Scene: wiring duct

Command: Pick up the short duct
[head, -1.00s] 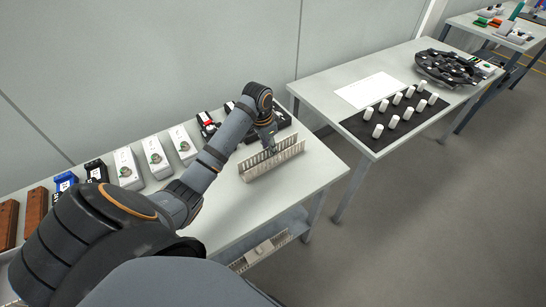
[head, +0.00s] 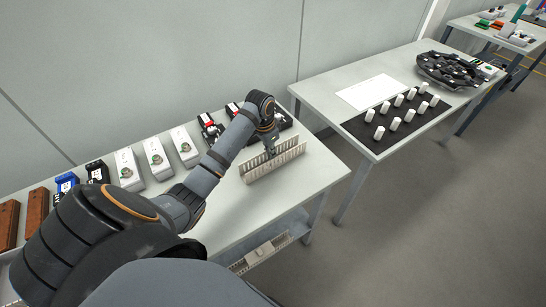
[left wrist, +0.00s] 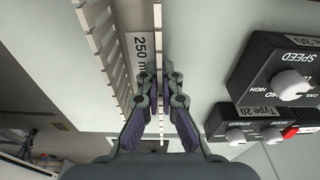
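The short duct (head: 275,167) is a pale grey slotted channel lying on the near table, close to its right end. In the left wrist view its slotted wall (left wrist: 103,45) and a "250 mm" label (left wrist: 142,58) show. My left gripper (head: 271,151) points down at the duct in the head view. In the left wrist view its fingers (left wrist: 160,82) stand on either side of a thin duct wall, with a narrow gap between them. The gripper looks slightly open; contact with the wall is not clear. My right gripper is not in view.
Black boxes with dials (left wrist: 262,125) stand close beside the gripper. White devices (head: 157,158), a blue item (head: 66,183) and brown blocks (head: 37,208) line the table's back. A longer slotted piece (head: 262,252) lies on the lower shelf. The table front is clear.

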